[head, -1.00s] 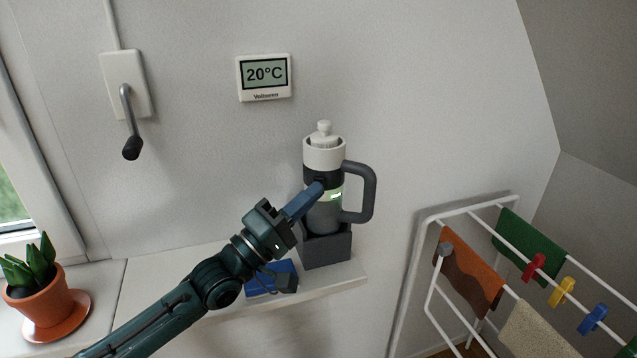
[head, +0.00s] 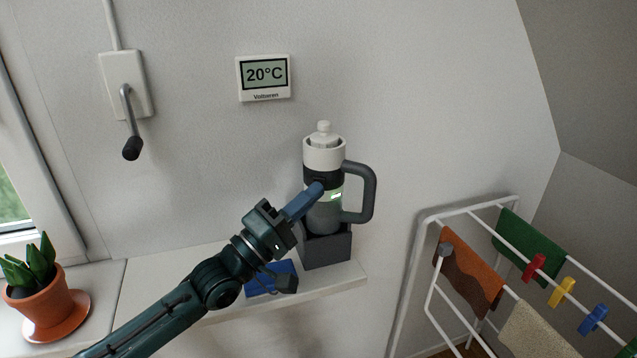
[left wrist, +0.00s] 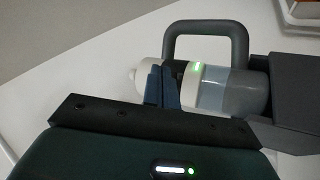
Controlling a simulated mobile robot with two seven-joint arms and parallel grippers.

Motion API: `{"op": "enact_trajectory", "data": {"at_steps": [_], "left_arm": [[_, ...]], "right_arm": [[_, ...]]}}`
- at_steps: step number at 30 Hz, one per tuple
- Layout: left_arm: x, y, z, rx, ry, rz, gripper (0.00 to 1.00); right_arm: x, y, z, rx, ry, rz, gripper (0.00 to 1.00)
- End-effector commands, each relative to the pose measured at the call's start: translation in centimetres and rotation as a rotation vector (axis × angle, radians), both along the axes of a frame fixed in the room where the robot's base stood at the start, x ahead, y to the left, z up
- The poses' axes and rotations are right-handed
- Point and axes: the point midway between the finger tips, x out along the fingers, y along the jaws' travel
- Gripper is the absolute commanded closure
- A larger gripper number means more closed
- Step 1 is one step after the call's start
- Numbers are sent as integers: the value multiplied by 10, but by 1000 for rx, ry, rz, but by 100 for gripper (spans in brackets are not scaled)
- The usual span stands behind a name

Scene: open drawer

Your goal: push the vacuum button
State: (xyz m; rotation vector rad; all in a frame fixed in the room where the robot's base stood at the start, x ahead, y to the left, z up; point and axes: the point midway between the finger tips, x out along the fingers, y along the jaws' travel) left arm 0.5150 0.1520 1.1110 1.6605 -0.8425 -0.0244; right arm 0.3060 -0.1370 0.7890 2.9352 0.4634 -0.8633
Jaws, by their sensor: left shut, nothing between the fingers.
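The vacuum (head: 325,155) is a small handheld unit with a white top, a dark band, a grey lower body and a dark side handle. It stands upright in a dark grey dock (head: 327,250) on the white shelf. A green light glows on its body, also in the left wrist view (left wrist: 213,85). My left gripper (head: 317,190) is shut and empty, its blue fingertips at the dark band of the vacuum. In the left wrist view the fingertips (left wrist: 163,70) overlap the vacuum; the button is hidden behind them. I cannot tell whether they touch it. My right gripper is not in view.
A blue object (head: 258,285) lies on the shelf (head: 345,279) under my left arm. A potted plant (head: 42,300) stands at the left. A thermostat (head: 264,78) and a crank (head: 129,120) are on the wall. A drying rack (head: 408,275) stands at the right.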

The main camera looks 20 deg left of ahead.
Motion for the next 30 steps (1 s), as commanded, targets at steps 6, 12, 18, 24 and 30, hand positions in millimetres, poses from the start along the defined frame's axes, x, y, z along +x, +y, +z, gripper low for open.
{"op": "enact_trajectory", "data": {"at_steps": [6,12,18,24,30], "left_arm": [[0,0,0,0,0,0,100],[0,0,0,0,0,0,100],[3,0,0,0,-1,0,100],[9,1,0,1,-1,0,100],[9,1,0,0,0,0,100]], "right_arm": [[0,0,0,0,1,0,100],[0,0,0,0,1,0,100],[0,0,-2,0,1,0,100],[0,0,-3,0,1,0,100],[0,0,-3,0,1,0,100]]}}
